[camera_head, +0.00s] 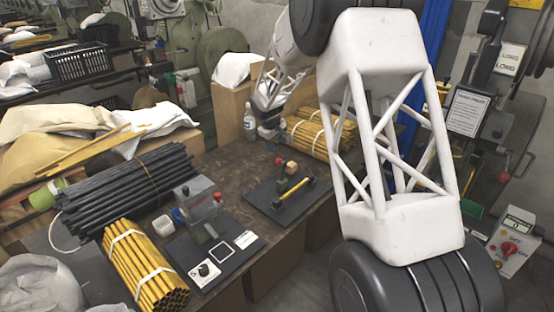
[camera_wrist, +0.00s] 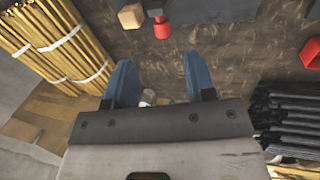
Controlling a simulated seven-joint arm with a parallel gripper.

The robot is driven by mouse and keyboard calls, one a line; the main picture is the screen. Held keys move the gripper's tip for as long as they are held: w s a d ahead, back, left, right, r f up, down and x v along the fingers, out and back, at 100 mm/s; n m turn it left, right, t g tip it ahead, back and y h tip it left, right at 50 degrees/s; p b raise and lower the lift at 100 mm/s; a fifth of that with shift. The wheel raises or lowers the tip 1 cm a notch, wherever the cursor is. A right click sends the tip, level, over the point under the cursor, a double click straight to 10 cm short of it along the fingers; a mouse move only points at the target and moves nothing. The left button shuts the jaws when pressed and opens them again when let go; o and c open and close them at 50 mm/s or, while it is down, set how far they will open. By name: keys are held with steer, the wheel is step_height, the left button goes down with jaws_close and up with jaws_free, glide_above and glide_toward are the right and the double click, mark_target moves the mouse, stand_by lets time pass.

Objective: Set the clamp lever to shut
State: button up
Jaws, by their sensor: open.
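A dark base plate (camera_head: 262,196) on the bench carries a small fixture. On it are an upright dark post with a red knob (camera_head: 278,160), a wooden block (camera_head: 291,167) and a yellow bar (camera_head: 295,192) with dark ends. The red-ended part looks like the clamp lever; its exact angle is hard to tell. In the wrist view the red knob (camera_wrist: 162,28) and wooden block (camera_wrist: 131,15) lie beyond the fingertips, near the top edge. My gripper (camera_wrist: 160,75) is open and empty, its blue fingers apart from the fixture. In the head view it (camera_head: 270,136) is above the bench behind the fixture.
A clear bottle (camera_head: 250,124) stands close to my gripper. Bundled yellow rods (camera_head: 322,136) lie behind the fixture. A second dark panel (camera_head: 215,250) with a dial, dark rods (camera_head: 125,185) and more yellow rods (camera_head: 145,265) are at left. Some bench surface (camera_head: 228,162) is clear.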

mark_target(277, 159)
steer(key=shift+w+a+f, duration=0.25)
steer(key=shift+w+f, duration=0.15)
steer(key=shift+f, duration=0.1)
steer(key=shift+w+a+f, duration=0.2)
steer(key=shift+w+f, duration=0.2)
steer(key=shift+f, duration=0.05)
steer(key=shift+x, duration=3.9)
jaws_close()
